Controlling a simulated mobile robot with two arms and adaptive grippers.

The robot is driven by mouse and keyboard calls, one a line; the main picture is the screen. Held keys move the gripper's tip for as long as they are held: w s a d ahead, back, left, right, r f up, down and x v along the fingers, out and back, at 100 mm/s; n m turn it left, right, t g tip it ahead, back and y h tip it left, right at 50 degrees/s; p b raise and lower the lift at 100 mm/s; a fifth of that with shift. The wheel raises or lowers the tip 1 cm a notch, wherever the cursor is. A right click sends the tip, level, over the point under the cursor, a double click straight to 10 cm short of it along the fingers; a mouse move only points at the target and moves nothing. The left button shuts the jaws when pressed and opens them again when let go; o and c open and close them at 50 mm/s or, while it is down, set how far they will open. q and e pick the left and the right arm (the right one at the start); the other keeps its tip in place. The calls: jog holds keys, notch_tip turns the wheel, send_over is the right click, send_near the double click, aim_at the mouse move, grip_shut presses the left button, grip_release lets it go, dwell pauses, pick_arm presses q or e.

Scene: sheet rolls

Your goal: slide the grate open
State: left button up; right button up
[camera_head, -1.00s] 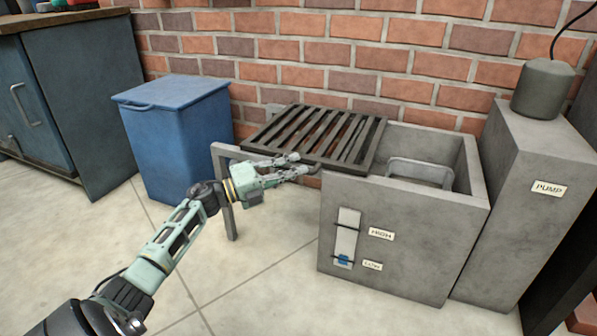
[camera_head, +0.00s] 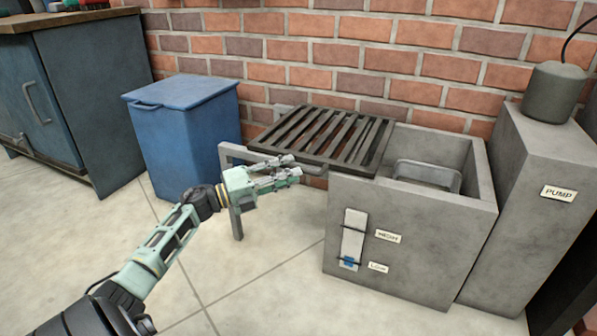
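The dark slatted grate (camera_head: 335,136) lies flat, its left part on a grey side frame (camera_head: 229,156) and its right end over the left part of the grey tank (camera_head: 411,240). The right part of the tank is uncovered, and a metal handle or rack (camera_head: 428,174) shows inside. My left gripper (camera_head: 296,167) is at the grate's front left side, just below its edge. Its two fingers are apart, with nothing visible between them. Whether a fingertip touches the grate's front handle is hard to tell. My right gripper is not in view.
A blue lidded bin (camera_head: 182,140) stands left of the frame, with a blue cabinet (camera_head: 50,105) beyond it. A grey pump block (camera_head: 545,200) stands right of the tank. A brick wall (camera_head: 380,60) closes off the back. The floor in front is clear.

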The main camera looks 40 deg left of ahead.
pick_arm(q)
jog(key=v, duration=0.8)
jog(key=shift+s, duration=0.2)
jog(key=shift+a, duration=0.1)
